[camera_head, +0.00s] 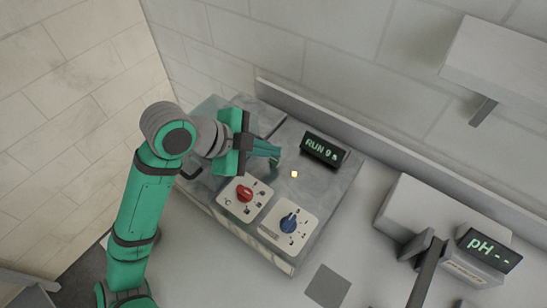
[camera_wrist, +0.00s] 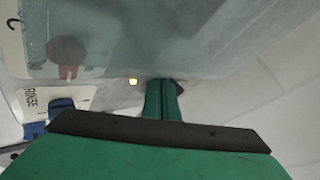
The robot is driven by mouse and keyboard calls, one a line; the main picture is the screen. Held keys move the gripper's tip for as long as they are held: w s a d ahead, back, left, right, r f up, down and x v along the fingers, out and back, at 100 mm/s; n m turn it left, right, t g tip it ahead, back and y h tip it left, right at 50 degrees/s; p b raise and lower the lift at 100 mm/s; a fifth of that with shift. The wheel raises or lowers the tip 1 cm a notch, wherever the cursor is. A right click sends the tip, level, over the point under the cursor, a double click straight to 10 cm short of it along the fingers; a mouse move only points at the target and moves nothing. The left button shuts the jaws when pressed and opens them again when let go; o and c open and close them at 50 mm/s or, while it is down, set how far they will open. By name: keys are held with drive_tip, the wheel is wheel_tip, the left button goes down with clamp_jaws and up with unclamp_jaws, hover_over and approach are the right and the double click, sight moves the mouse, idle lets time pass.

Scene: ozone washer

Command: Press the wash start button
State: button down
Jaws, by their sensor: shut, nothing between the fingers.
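The washer (camera_head: 283,262) is a grey box against the back wall. A small lit yellow spot (camera_head: 294,174) shows on its top, and also in the wrist view (camera_wrist: 132,81); I cannot tell whether it is a lamp or a button. No part is clearly readable as the wash start button; it may be hidden by my gripper. My gripper (camera_head: 275,155) is shut and empty, with its fingertips over the washer top, left of the yellow spot. In the wrist view the closed fingers (camera_wrist: 162,97) reach towards the washer surface; contact cannot be told.
A red knob (camera_head: 244,193) and a blue knob (camera_head: 288,222) sit on white plates at the washer's front. A display (camera_head: 324,150) reads RUN with a seconds figure. A clear lid is partly behind my gripper. A pH meter (camera_head: 486,250) stands at right.

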sight(270, 161)
drive_tip(key=shift+r, duration=0.1)
drive_tip(key=shift+r, duration=2.4)
